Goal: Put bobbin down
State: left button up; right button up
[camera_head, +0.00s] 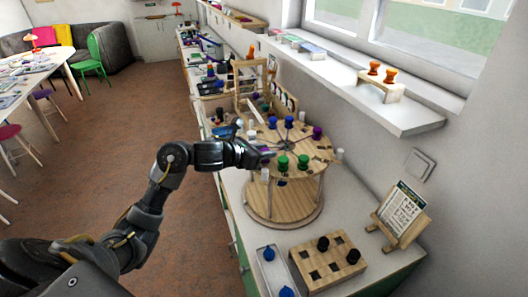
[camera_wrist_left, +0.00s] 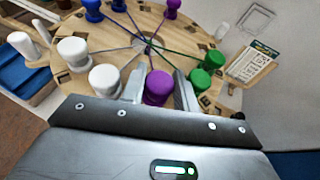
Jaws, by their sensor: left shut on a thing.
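My left gripper (camera_head: 266,153) reaches in from the left over the round wooden bead board (camera_head: 284,207). In the left wrist view, the gripper (camera_wrist_left: 159,90) is shut on a purple bobbin (camera_wrist_left: 158,86) at the near rim of the board. Whether the bobbin touches the board cannot be told. White bobbins (camera_wrist_left: 105,79) stand to its left and green bobbins (camera_wrist_left: 200,78) to its right. In the head view the gripper mostly hides the held bobbin. My right gripper is not in view.
A wooden block (camera_head: 329,263) with black pegs and a pale tray (camera_head: 270,252) with blue bobbins lie in front of the board. A small card stand (camera_head: 401,215) is at the right. A window shelf (camera_head: 345,85) runs above. More boards crowd the counter behind.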

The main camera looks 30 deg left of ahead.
pick_arm(q)
jog(key=shift+f, duration=0.4)
jog(key=shift+f, duration=0.1)
jog(key=shift+f, duration=0.1)
jog(key=o, duration=0.7)
